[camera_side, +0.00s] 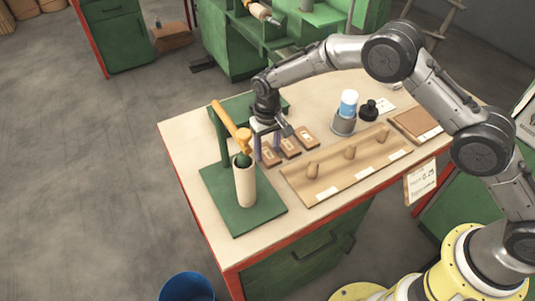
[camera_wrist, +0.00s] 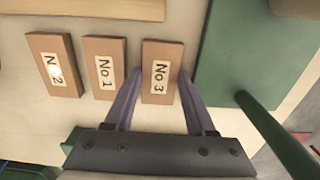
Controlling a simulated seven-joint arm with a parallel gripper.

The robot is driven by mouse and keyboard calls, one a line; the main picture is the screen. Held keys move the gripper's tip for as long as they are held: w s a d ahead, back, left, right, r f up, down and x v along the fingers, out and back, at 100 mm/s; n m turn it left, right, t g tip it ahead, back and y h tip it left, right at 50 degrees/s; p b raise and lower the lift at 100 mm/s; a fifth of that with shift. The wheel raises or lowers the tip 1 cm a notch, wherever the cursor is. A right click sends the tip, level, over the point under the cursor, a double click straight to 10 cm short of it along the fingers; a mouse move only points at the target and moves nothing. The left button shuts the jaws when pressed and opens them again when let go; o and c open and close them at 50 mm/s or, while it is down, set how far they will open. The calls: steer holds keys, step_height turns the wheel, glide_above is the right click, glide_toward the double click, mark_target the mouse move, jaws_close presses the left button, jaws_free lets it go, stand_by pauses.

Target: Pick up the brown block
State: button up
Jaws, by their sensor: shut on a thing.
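Three brown blocks with white labels lie in a row on the table. In the wrist view the block marked No 3 (camera_wrist: 162,55) is between my two purple fingers, which touch its sides. My gripper (camera_wrist: 160,82) is shut on it, pointing down. In the side view my gripper (camera_side: 267,148) is at the left end of the row, around the leftmost block (camera_side: 270,157). The No 1 block (camera_wrist: 104,55) is just left of my left finger, and the No 2 block (camera_wrist: 55,72) is farther left. I cannot tell whether the held block is clear of the table.
A green stand (camera_side: 215,190) with a pale cylinder (camera_side: 245,185) and a yellow-orange arm is close left of my gripper. A wooden board with pegs (camera_side: 325,185) lies in front. A blue-white can (camera_side: 348,103) and a black knob-like item (camera_side: 368,110) stand to the right.

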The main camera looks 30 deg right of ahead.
jaws_close()
